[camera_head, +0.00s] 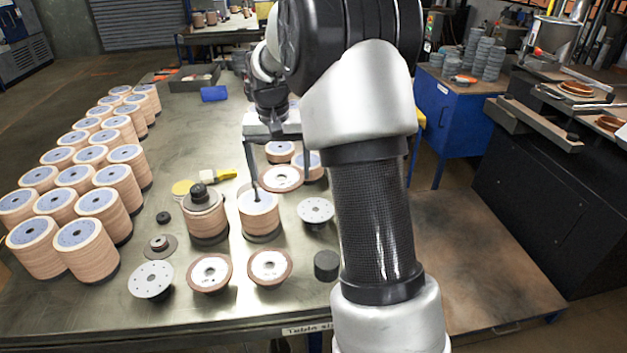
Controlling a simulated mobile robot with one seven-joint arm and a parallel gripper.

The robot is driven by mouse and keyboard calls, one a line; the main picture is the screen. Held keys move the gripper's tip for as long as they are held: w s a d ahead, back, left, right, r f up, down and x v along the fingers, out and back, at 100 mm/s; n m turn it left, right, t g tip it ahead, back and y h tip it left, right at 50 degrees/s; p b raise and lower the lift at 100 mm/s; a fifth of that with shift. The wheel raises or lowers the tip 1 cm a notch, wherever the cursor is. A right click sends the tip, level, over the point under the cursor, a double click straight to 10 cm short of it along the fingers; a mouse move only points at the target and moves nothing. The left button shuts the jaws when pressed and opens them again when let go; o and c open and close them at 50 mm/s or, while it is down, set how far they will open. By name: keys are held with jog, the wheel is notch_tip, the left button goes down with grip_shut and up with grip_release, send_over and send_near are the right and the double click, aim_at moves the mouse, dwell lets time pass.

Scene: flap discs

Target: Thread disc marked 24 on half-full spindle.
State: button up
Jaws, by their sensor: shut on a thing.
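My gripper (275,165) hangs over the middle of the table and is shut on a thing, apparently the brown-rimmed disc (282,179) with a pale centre. The arm hides part of the fingers, so the grip itself is unclear. I cannot read a 24 on this disc. Just in front and to the left stands a short stack of discs (259,217) with a pale blue top. A thin dark upright shows above its centre, and I cannot tell whether it is the spindle or a finger. Left of it is a stack topped by a black knob (199,190).
Loose discs lie in front: two brown-rimmed ones (210,273) (269,267) and grey ones (151,279) (315,211). A black cylinder (326,265) stands near the front edge. Tall disc stacks (85,240) fill the left side.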

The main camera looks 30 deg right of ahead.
jog(key=w+a+r+n+p, duration=0.2)
jog(key=w+a+p, duration=0.25)
jog(key=w, duration=0.25)
jog(key=b, duration=0.5)
send_over(255, 188)
jog(key=shift+d+f, duration=0.1)
jog(key=shift+f, duration=2.6)
jog(key=shift+f+b, duration=0.75)
jog(key=shift+f, duration=0.95)
jog(key=shift+f+b, duration=1.05)
jog(key=shift+f, duration=0.85)
jog(key=o, duration=0.9)
jog(key=shift+o, duration=0.2)
notch_tip(255, 188, up, 17)
jog(key=s, duration=0.2)
jog(key=shift+a+r+p, duration=0.2)
jog(key=shift+a+p, duration=0.1)
jog(key=shift+p, duration=0.05)
